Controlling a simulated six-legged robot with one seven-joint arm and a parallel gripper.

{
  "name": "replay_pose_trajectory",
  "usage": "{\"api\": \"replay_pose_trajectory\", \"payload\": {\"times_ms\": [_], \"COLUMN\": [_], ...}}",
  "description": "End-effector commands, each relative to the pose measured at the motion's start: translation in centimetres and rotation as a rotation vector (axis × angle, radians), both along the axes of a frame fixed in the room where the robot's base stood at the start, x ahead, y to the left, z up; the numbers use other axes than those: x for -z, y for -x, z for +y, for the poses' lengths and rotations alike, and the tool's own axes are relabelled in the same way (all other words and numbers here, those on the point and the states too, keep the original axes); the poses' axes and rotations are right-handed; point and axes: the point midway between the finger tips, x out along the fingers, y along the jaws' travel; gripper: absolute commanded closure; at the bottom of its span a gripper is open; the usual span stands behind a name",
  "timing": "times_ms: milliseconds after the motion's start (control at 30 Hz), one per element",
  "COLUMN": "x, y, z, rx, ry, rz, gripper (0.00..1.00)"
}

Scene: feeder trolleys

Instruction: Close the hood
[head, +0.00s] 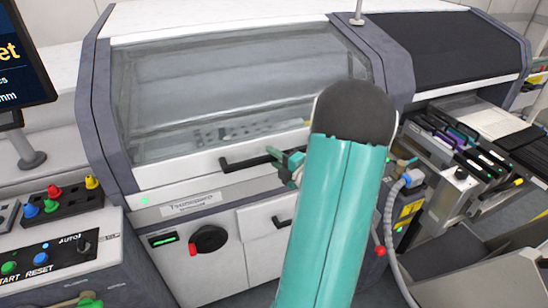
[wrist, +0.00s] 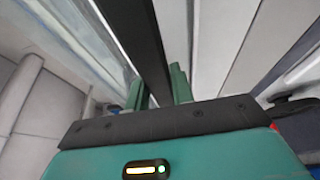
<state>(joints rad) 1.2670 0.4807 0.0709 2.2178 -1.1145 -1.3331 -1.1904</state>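The hood (head: 225,80) of the white and grey machine has a large clear window. It looks lowered, with its white front edge close above the lower front panel; I cannot tell whether a small gap is left. A black bar handle (head: 238,163) runs along that front edge. My gripper (head: 285,163) is at the right end of the handle, partly hidden behind my teal arm. In the wrist view, the two green fingers of my gripper (wrist: 160,90) stand on either side of the black handle (wrist: 147,40), and they look closed against it.
A control box (head: 60,255) with coloured buttons and a screen (head: 22,60) stand at left. A red-handled rotary switch (head: 208,239) is on the lower panel. At right are a dark-covered neighbouring section (head: 440,50), feeders (head: 455,150) and a hanging grey hose (head: 390,235).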

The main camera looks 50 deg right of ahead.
Motion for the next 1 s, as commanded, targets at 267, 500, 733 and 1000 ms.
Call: {"api": "replay_pose_trajectory", "payload": {"times_ms": [267,500,733,1000], "x": [-0.3,-2.9,-6.3,-7.7], "y": [0.1,1.2,2.8,3.4], "z": [0.0,0.8,1.6,1.9], "rx": [0.0,-0.004,-0.001,0.001], "ry": [-0.001,-0.02,-0.032,-0.036], "rz": [0.004,0.046,0.065,0.063], "gripper": [1.0,1.0,1.0,1.0]}}
